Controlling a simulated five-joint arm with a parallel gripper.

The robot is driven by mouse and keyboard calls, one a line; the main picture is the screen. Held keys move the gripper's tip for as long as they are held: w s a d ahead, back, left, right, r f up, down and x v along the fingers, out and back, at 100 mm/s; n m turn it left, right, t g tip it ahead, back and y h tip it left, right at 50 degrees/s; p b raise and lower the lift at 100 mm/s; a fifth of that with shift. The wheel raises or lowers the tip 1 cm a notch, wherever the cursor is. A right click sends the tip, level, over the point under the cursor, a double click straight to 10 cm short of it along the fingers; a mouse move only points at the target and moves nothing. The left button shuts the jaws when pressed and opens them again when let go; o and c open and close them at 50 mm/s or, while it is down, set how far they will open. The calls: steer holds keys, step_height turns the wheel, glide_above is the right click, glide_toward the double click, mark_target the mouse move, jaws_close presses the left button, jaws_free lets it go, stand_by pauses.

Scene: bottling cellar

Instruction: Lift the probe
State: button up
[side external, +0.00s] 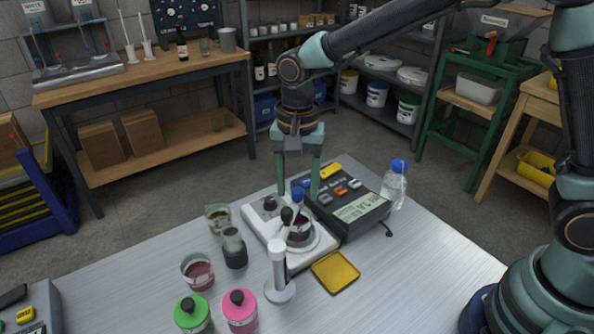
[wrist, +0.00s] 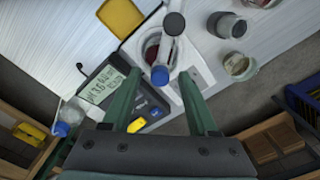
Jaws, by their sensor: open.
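The probe (side external: 297,196) has a blue cap and rises from a small glass beaker (side external: 299,234) of dark red liquid on the white stirrer (side external: 262,228). Its blue cap (wrist: 160,75) also shows in the wrist view, between the fingers. My gripper (side external: 298,198) is open and points down, one finger on each side of the cap in the side view. In the wrist view my gripper (wrist: 160,80) holds nothing. I cannot tell whether a finger touches the cap. The probe's lower end is hidden.
The meter (side external: 355,210) is right of the stirrer, with a water bottle (side external: 395,185) beyond it. The table's right front is clear.

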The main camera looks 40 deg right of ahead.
steer(key=shift+c, duration=0.2)
jaws_close()
